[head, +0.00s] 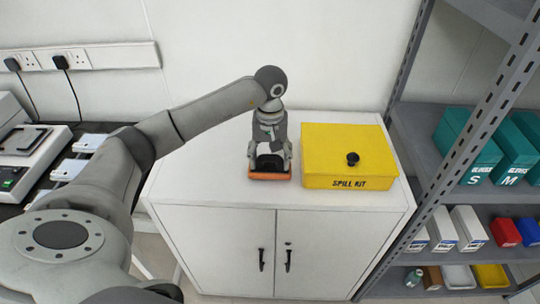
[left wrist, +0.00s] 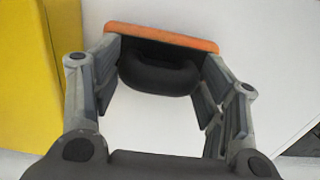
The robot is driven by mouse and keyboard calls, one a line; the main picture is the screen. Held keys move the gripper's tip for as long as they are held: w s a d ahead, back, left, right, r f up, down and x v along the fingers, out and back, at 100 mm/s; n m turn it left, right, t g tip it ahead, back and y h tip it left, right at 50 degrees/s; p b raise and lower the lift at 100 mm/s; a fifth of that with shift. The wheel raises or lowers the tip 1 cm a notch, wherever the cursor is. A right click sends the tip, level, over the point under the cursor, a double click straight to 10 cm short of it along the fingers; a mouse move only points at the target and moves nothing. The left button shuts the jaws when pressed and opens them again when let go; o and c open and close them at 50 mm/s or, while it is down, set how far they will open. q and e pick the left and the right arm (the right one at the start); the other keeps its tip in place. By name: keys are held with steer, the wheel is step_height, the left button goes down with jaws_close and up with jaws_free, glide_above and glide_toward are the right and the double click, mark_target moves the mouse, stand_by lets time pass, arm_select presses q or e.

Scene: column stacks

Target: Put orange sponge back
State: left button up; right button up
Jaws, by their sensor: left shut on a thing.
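The orange sponge (head: 270,177) is a flat orange slab with a black handle on it. It is at the top of the white cabinet (head: 220,190), left of the yellow spill kit box (head: 347,150). My left gripper (head: 270,165) points down over it and is shut on it, with a finger at each side. In the left wrist view the sponge (left wrist: 162,38) spans between the fingertips, and its black handle hangs between the fingers. Whether the sponge touches the cabinet top is hard to tell. My right gripper is not in view.
The yellow box with a black knob stands close to the right of my left gripper. A grey metal shelf (head: 450,200) with teal glove boxes is further right. A dark bench (head: 30,190) with instruments is at the left. The cabinet top left of the sponge is clear.

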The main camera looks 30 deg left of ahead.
arm_select(q)
steer(key=shift+f, duration=0.25)
steer(key=shift+f, duration=0.2)
steer(key=o, duration=1.1)
steer(key=shift+c, duration=0.2)
steer(key=shift+r, duration=0.1)
